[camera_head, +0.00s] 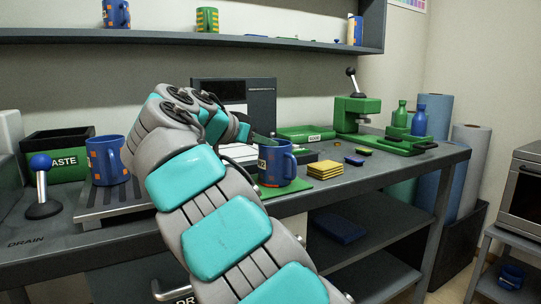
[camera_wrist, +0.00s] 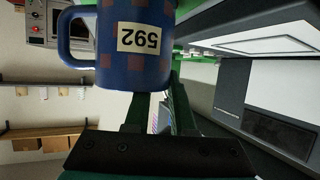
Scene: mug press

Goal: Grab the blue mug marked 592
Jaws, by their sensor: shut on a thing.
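The blue mug marked 592 (camera_head: 278,166) is upright over a green mat (camera_head: 293,189) on the bench; I cannot tell whether it touches the mat. Its white label shows partly in the head view. In the wrist view the mug (camera_wrist: 113,68) appears upside down, with the full 592 label, brownish squares and its handle at the left. My gripper (camera_wrist: 158,100) is shut on the mug. In the head view my arm hides most of the gripper.
Another blue mug (camera_head: 107,161) with orange squares stands on a drain tray (camera_head: 90,215) at left, near a blue-knobbed lever (camera_head: 41,181). A green press (camera_head: 357,114), yellow sponges (camera_head: 326,174) and a green box (camera_head: 305,132) are to the right. More mugs stand on the shelf (camera_head: 160,37).

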